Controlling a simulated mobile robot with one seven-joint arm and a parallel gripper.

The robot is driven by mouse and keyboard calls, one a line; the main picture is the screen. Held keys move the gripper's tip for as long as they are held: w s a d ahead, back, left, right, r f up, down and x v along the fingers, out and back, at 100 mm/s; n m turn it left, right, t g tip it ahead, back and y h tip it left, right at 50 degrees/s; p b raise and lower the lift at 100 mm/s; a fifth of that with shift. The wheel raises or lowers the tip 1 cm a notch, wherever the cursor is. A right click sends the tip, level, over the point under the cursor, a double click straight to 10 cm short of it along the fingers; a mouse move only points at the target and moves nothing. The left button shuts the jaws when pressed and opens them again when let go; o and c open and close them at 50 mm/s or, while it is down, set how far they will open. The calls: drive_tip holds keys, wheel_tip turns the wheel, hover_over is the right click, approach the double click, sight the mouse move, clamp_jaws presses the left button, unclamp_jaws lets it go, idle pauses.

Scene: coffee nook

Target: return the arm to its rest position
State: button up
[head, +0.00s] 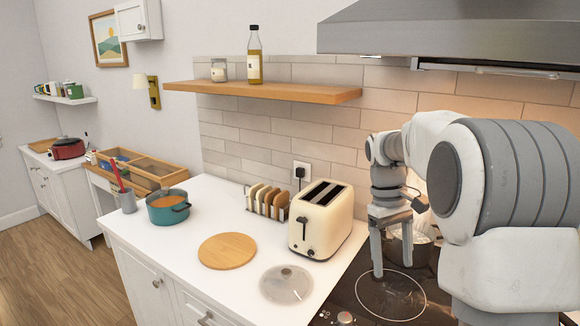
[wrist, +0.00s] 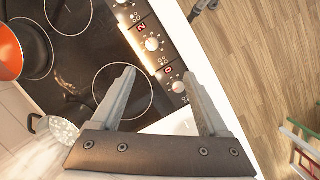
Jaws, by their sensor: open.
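My gripper (head: 376,240) is at the right in the head view, in front of the tiled wall and above the left part of the black stove (head: 345,285). Its fingers point down and are spread apart. In the wrist view my gripper (wrist: 155,88) shows both fingers wide apart with nothing between them but the stove top and counter edge below. My arm reaches in from the right of the head view and bends down to the gripper.
A cream toaster (head: 322,225) stands just left of my gripper. A pot (head: 412,248) is on the stove behind it. A glass lid (head: 286,284), round board (head: 227,250) and teal pot (head: 168,207) are on the counter. A range hood (head: 460,35) hangs above. An orange pan (wrist: 9,52) shows in the wrist view.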

drive_tip(key=s+a+r+m+t, duration=0.1)
drive_tip(key=s+a+r+t, duration=0.15)
drive_tip(key=s, duration=0.25)
drive_tip(key=s+a+r+m+t, duration=0.1)
drive_tip(key=s+a+r+t, duration=0.1)
drive_tip(key=s+r, duration=0.3)
drive_tip(key=s+a+f+m+t+y, duration=0.1)
drive_tip(key=s+a+f+t, duration=0.2)
drive_tip(key=s, duration=0.9)
drive_tip(key=shift+s+a+f+m+t, duration=0.15)
drive_tip(key=shift+a+m+t, duration=0.1)
drive_tip(key=shift+m+t, duration=0.1)
